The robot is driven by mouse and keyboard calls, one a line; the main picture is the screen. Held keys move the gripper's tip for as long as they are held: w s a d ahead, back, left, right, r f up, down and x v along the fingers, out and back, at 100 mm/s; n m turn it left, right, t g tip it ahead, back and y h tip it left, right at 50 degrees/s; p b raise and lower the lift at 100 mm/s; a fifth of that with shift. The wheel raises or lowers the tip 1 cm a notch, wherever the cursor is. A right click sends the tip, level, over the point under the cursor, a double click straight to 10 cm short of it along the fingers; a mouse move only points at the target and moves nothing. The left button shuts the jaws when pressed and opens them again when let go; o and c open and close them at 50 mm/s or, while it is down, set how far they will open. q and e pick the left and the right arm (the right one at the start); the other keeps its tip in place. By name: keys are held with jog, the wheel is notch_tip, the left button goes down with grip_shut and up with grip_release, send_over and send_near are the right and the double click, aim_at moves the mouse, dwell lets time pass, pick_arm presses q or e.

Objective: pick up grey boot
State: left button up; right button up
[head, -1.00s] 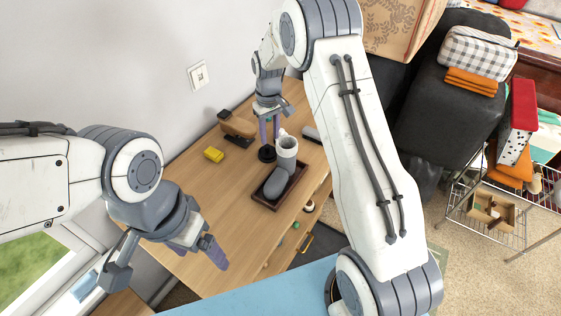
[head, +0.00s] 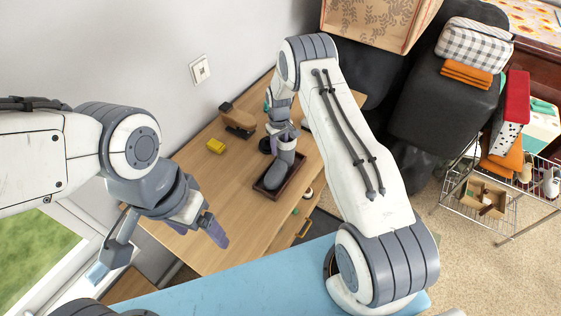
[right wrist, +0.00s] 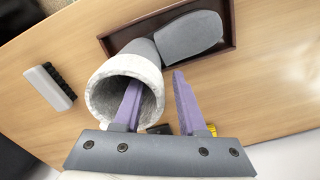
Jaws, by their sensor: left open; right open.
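The grey boot (head: 275,179) has a pale fluffy shaft and its foot rests in a dark shallow tray (head: 291,185) on the wooden desk. In the right wrist view, the boot (right wrist: 185,36) has its round opening facing the camera. My right gripper (right wrist: 156,82) is open at that opening, with one finger inside the shaft and the other outside it. In the head view, my right gripper (head: 285,142) partly hides the shaft. My left gripper (head: 198,228) is open and empty over the desk's near left part, away from the boot.
A brown stapler-like object (head: 238,121) and a yellow block (head: 215,146) lie on the desk behind the boot. A white-and-black brush-like object (right wrist: 48,87) lies beside it. A wire rack (head: 500,205) stands at right. The desk's front left is clear.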

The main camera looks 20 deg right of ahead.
jog(key=shift+f, duration=0.35)
grip_shut()
dwell(1.2)
